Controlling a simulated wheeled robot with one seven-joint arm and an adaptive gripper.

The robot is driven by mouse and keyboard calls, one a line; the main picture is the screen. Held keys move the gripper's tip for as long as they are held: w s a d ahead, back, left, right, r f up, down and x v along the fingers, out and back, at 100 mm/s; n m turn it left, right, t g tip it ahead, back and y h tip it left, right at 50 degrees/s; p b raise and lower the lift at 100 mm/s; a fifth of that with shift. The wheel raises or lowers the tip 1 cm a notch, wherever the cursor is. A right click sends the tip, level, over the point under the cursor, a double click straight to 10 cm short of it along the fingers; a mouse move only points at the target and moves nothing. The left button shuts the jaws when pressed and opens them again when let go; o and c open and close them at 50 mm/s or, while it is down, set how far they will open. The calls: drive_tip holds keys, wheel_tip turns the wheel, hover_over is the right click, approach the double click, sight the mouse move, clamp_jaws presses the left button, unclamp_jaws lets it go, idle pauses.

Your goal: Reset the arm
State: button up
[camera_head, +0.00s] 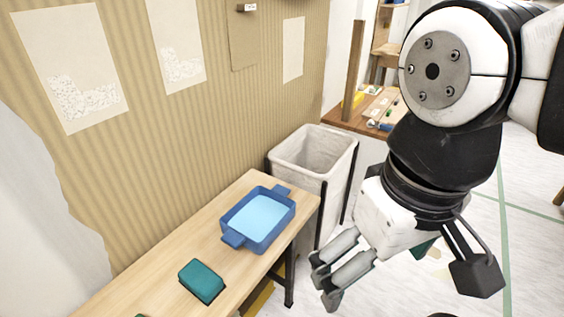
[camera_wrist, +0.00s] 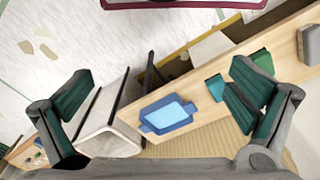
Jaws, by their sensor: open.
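My arm fills the right side of the head view, and my gripper (camera_head: 328,285) hangs at its lower end, in front of and to the right of the wooden table (camera_head: 235,203). In the wrist view the two fingers of my gripper (camera_wrist: 160,108) stand wide apart with nothing held between them. The table, a blue tray and a bin show between and beyond the fingers. The gripper touches none of them as far as I can see.
A blue tray (camera_head: 232,238) with light blue content and a teal block (camera_head: 201,280) are on the table. A white bin (camera_head: 312,160) stands at the table's far end. Sheets (camera_head: 72,65) hang on the corrugated wall. Another wooden table (camera_head: 375,108) is behind. Floor at right is open.

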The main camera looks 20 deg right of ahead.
drive_tip(key=shift+s, duration=0.15)
wheel_tip(320, 180, up, 19)
drive_tip(key=t+p, duration=0.3)
drive_tip(key=p, duration=1.4)
drive_tip(key=shift+r+p, duration=0.15)
drive_tip(key=shift+p, duration=0.15)
drive_tip(key=shift+a, duration=0.1)
